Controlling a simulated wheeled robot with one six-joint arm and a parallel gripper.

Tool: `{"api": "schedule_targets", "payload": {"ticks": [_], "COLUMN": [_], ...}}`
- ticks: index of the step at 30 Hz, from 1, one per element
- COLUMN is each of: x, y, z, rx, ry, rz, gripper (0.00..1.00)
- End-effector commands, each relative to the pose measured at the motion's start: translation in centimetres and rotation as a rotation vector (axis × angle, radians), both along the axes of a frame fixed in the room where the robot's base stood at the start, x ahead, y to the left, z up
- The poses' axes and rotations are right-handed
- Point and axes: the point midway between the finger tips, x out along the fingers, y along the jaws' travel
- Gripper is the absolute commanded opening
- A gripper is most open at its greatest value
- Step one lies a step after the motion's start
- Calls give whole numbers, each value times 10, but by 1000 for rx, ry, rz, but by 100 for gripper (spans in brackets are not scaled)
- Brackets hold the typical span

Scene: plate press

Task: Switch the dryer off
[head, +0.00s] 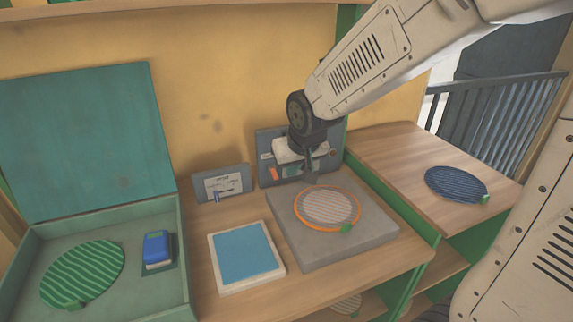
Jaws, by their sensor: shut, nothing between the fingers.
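A grey slab (375,240) on the wooden bench carries a round striped plate (331,207) with an orange rim and a green tab. A grey upright panel (265,143) stands behind the slab, with a small orange-red switch piece (274,173) on its lower left. No readable label shows which of these is the dryer. My gripper (311,180) is shut and empty, pointing down in front of this panel, above the slab's back edge. It hides much of the panel. Whether it touches the panel, I cannot tell.
A smaller grey panel (237,184) with a blue lever (217,197) stands left. A white-framed blue pad (246,254) lies before it. An open green box (160,296) holds a green striped plate (83,274) and a blue block (157,247). A blue plate (456,184) lies right.

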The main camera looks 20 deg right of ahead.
Motion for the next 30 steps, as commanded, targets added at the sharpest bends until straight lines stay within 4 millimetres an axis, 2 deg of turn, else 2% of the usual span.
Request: {"api": "schedule_targets", "payload": {"ticks": [6, 23, 26, 28, 30], "x": [-14, -16, -27, -44, -69], "y": [-1, -2, -3, -6, -9], "z": [5, 4, -1, -9, -6], "rx": [0, -4, -17, -30, -39], "ry": [1, 8, 64, 139, 213], "rz": [0, 3, 10, 16, 22], "gripper": [0, 0, 0, 0, 0]}}
